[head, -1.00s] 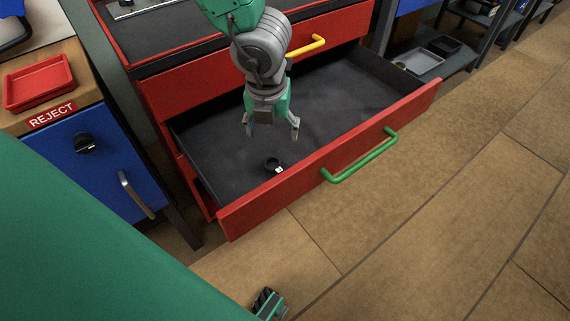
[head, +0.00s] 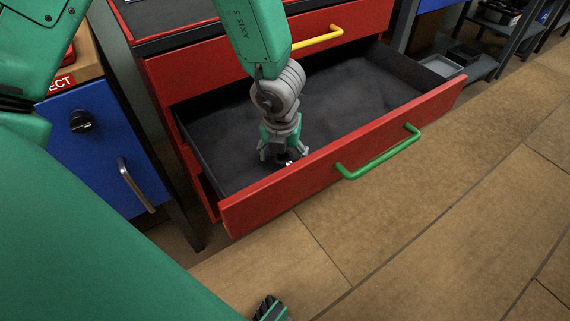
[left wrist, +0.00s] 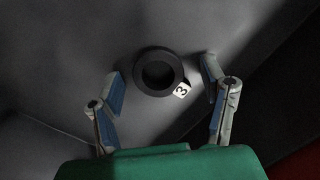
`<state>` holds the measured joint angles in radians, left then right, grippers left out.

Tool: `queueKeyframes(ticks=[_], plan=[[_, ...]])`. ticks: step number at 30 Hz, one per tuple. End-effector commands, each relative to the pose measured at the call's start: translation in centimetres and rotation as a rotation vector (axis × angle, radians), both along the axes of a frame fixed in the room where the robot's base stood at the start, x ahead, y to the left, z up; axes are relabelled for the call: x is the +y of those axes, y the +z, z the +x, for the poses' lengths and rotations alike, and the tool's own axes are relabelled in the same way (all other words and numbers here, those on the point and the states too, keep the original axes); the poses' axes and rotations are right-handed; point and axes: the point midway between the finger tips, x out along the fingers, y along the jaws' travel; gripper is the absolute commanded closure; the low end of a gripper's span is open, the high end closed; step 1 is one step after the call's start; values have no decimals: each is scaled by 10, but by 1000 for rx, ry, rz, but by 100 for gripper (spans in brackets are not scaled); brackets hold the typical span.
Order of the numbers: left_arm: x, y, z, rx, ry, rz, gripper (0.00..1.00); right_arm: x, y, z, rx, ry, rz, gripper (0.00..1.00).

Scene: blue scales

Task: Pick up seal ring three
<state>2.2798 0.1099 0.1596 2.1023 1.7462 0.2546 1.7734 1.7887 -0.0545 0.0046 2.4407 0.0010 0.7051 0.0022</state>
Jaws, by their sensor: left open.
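Seal ring three (left wrist: 139,73) is a black ring with a white tag marked 3, lying on the drawer floor. In the head view only its tag (head: 285,162) and a dark bit show beneath my gripper. My left gripper (head: 283,155) is open and low inside the open drawer, over the ring. In the left wrist view its two fingers (left wrist: 161,78) stand apart on either side of the ring, which lies between them and slightly ahead. I cannot tell whether they touch the floor. My right gripper is not clearly seen; a dark-and-green part (head: 270,308) shows at the bottom edge.
The open drawer has a red front (head: 300,183) with a green handle (head: 378,153), close to the gripper. A closed red drawer with a yellow handle (head: 318,39) is above. A blue cabinet (head: 100,150) stands at the left. The drawer's right part is bare.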

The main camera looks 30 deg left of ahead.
Motion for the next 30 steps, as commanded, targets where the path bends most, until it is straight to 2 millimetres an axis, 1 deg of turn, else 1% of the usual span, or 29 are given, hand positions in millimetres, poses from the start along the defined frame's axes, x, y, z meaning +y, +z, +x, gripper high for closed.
queueKeyframes(ticks=[5,6,8,9,19,23,26,29,30], plan=[[0,1,1,-2,0,0,34,0,1,0,-1,0,0,0],[0,1,1,-2,0,0,42,0,1,0,-1,0,0,0],[0,1,1,-1,0,-1,63,0,1,0,-1,0,0,0],[0,1,1,-1,0,-1,76,0,1,0,-1,0,0,0],[0,1,1,-1,0,-1,76,0,1,0,-1,0,0,0],[0,6,1,-2,1,0,76,0,4,0,-1,0,0,0],[0,16,1,-3,1,-1,76,0,11,0,-1,0,0,0],[0,33,1,-4,1,-2,76,0,21,0,0,0,0,0],[0,42,1,-5,1,-4,76,0,27,0,0,0,0,0]])
